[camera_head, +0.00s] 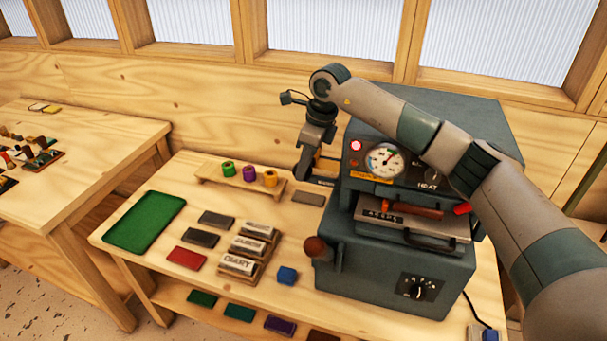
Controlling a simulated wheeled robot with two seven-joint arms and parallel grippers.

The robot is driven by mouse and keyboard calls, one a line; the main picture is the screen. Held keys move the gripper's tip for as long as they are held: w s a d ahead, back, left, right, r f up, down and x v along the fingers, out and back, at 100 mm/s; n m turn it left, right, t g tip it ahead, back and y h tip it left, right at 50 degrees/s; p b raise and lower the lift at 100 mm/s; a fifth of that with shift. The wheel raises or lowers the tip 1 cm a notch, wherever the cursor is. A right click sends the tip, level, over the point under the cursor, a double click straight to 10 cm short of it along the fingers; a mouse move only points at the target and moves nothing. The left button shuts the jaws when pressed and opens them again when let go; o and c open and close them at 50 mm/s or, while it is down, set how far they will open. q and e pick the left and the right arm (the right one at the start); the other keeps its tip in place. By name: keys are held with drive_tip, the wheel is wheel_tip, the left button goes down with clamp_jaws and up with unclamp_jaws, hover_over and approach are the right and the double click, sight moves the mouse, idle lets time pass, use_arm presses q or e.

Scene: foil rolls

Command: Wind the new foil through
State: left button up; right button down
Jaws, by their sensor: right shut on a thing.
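A grey-green foil press (395,270) stands at the right of the table, with a gauge, a lit red lamp and a HEAT label on its front. Green (228,168), purple (249,173) and gold (270,178) foil rolls stand apart on a wooden rack (213,182) left of the press. My right arm reaches over the press. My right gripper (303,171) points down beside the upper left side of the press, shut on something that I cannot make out. The foil path inside the press is hidden. My left gripper is out of view.
A green tray (145,221), dark and red flat blocks, and a wooden holder of lettered blocks (238,265) lie on the table. A small blue block (287,275) is near the lever knob (316,247). Another table (75,195) stands at left. A window wall is behind.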

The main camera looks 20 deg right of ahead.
drive_tip(key=shift+r, duration=0.1)
drive_tip(key=c, duration=1.6)
unclamp_jaws()
drive_tip(key=shift+r, duration=0.1)
drive_tip(key=shift+d+r, duration=0.15)
drive_tip(key=shift+r, duration=0.05)
drive_tip(key=shift+b+v, duration=3.3)
drive_tip(key=shift+v, duration=5.05)
